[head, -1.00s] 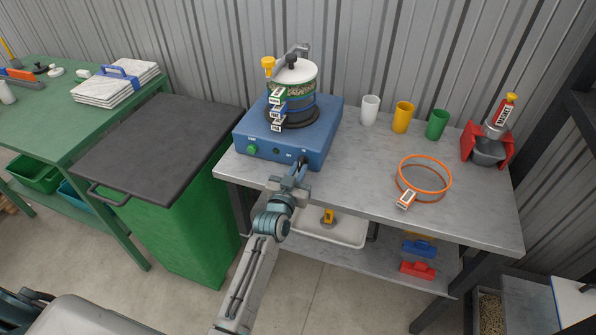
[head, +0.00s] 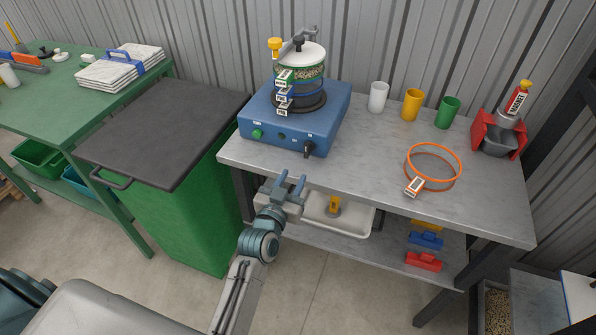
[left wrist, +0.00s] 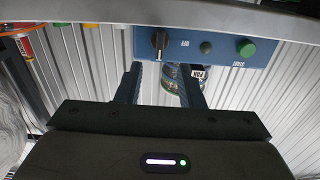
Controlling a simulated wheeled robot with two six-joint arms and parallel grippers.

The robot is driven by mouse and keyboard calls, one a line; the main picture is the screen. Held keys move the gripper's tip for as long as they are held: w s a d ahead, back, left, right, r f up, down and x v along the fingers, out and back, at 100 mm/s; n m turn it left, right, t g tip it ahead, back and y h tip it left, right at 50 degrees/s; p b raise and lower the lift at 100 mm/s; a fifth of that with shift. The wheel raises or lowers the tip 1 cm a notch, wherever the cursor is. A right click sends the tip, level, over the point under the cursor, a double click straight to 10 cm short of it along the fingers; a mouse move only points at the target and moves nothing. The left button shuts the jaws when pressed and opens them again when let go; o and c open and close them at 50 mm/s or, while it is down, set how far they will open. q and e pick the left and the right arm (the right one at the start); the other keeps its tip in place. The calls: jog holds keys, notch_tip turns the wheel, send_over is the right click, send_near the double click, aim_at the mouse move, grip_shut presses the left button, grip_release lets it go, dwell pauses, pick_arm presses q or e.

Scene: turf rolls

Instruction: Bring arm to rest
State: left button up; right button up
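My left gripper (head: 291,184) is in front of the grey bench's front edge, below the blue shaker base (head: 318,133). Its two fingers are apart with nothing between them. In the left wrist view my left gripper (left wrist: 160,84) also shows spread fingers, with the blue panel (left wrist: 220,48), its black knob (left wrist: 160,40) and green button (left wrist: 246,47) beyond them. The gripper is apart from the knob. My left arm (head: 240,285) reaches in from the bottom of the head view. My right gripper is not in view.
A sieve stack (head: 300,75) stands on the shaker. An orange-rimmed sieve (head: 433,168) and several cups stand on the bench (head: 370,165). A green bin with a dark lid (head: 165,130) stands left of my arm. A white tray (head: 355,222) is on the lower shelf.

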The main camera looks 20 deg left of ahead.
pick_arm(q)
jog(key=shift+s, duration=0.75)
jog(key=s+a+f+g, duration=0.1)
jog(key=s+f+g, duration=0.25)
jog(key=f, duration=0.85)
jog(key=s+f+g, duration=0.2)
jog(key=s+f, duration=0.2)
jog(key=f, duration=0.8)
jog(key=s+a+f+g, duration=0.1)
jog(key=s+f+g, duration=0.25)
jog(key=f, duration=0.85)
jog(key=s+a+f+g, duration=0.2)
jog(key=s+f, duration=0.5)
jog(key=s, duration=0.5)
jog(key=s+a+f+g+y, duration=0.1)
jog(key=s+a+f+g, duration=0.2)
jog(key=s+f, duration=0.5)
jog(key=s+a+f+g, duration=0.2)
jog(key=s+a+f, duration=0.2)
jog(key=s, duration=1.1)
notch_tip(320, 180, down, 3)
jog(key=shift+s+a+f+g, duration=0.2)
jog(key=shift+s+a+g, duration=0.1)
jog(key=shift+s+g, duration=0.1)
jog(key=shift+w, duration=0.1)
